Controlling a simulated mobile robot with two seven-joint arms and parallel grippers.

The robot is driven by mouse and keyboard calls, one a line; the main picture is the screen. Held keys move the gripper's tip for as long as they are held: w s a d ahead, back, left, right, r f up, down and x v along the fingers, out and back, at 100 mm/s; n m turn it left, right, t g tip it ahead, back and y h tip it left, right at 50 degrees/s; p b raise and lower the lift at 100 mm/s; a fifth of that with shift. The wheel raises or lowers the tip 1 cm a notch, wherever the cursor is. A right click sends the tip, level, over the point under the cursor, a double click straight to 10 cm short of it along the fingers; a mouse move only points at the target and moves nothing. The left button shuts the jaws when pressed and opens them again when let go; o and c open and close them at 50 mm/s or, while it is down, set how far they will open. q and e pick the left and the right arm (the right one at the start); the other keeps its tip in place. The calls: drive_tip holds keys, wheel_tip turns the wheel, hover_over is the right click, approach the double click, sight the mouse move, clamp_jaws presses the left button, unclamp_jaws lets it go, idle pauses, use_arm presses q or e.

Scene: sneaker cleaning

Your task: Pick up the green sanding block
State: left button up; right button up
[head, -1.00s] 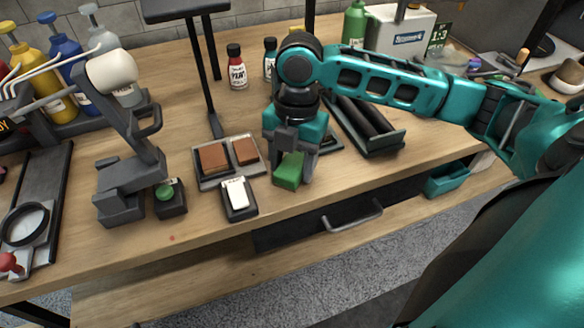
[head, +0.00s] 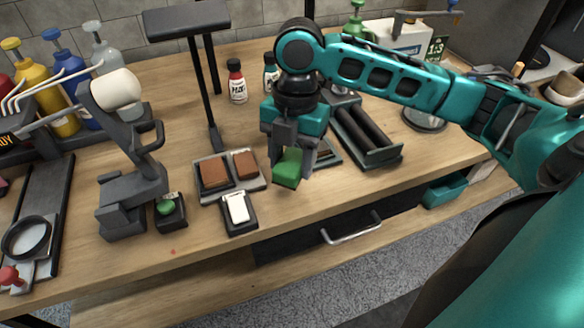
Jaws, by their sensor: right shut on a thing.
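The green sanding block (head: 287,169) is in the middle of the head view, near the front of the wooden workbench. My right gripper (head: 291,162) comes down over it from above, on the teal arm from the right. Its fingers are shut on the block, one at each side. The block hangs a little tilted and looks to be just above the bench, though the gap is hard to judge. The fingers hide part of its upper end. My left gripper is not in view.
A tray with two brown blocks (head: 197,191) lies left of the gripper, with a white block in a dark holder (head: 240,209) in front of it. A roller tray (head: 384,157) is at right. A dark post stand (head: 187,21) rises behind.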

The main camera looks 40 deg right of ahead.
sight(292, 160)
wheel_tip(292, 160, up, 16)
drive_tip(key=p, duration=0.3)
drive_tip(key=shift+f+p, duration=0.25)
drive_tip(key=shift+p, duration=0.05)
drive_tip(key=o, duration=0.6)
drive_tip(key=shift+c, duration=0.2)
drive_tip(key=c, duration=0.4)
drive_tip(key=shift+o, duration=0.2)
drive_tip(key=shift+w+f, duration=0.1)
